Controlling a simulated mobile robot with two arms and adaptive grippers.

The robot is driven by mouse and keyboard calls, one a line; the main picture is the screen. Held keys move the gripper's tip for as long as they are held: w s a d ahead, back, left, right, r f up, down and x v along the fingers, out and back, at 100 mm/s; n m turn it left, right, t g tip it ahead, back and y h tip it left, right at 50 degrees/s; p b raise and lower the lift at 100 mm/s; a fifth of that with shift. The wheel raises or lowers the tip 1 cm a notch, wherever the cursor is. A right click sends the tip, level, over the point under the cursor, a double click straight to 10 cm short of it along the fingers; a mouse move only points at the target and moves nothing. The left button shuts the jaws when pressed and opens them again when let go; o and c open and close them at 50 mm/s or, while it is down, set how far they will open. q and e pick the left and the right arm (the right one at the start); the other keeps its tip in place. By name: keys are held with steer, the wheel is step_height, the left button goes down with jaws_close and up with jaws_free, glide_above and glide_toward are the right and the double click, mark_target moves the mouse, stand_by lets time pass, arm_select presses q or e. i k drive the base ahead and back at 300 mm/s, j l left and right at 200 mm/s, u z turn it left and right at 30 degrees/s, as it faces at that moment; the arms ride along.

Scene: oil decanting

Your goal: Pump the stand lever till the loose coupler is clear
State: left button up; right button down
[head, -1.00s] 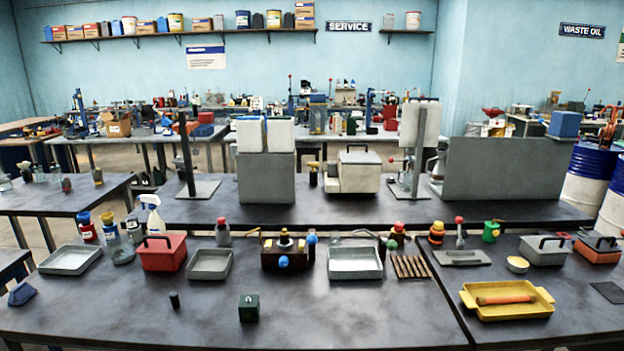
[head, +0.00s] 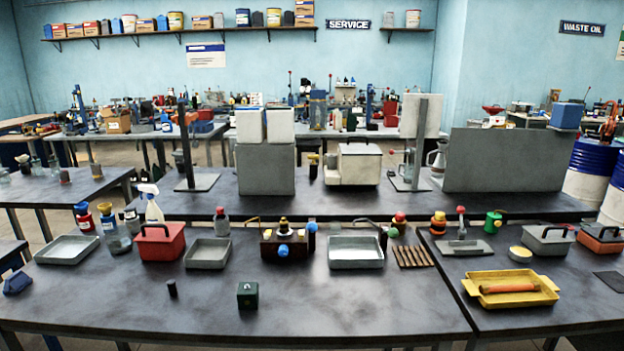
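Neither of my grippers is in the head view. A small upright lever with a red knob (head: 461,211) stands on a flat grey base (head: 466,247) at the right of the near tables. A tall grey post stand (head: 417,140) rises from a plate on the middle table, with small fittings beside it. A dark brown block (head: 270,246) with a brass top and a blue knob sits at the near table's back edge. I cannot tell which of these is the stand with the pump lever. The loose coupler is too small to make out with certainty.
The near table holds a red toolbox (head: 160,242), grey trays (head: 208,254), a green-black cube (head: 247,296) and a small black cylinder (head: 172,288). A yellow tray (head: 480,290) with an orange roll lies to the right. The near table's front is mostly clear.

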mark_target(312, 228)
steer(key=i+j+z, duration=0.1)
steer(key=j, duration=0.3)
steer(key=i+j+z, duration=0.1)
steer(key=i+j, duration=0.15)
steer(key=j, duration=0.2)
steer(key=i+j, duration=0.15)
steer(key=j, duration=0.3)
steer(key=i+j+z, duration=0.15)
steer(key=j, duration=0.3)
steer(key=i+j+z, duration=0.1)
steer(key=j, duration=0.35)
steer(key=i+j+z, duration=0.1)
steer(key=j, duration=0.35)
steer(key=i+j+z, duration=0.1)
steer(key=j, duration=0.4)
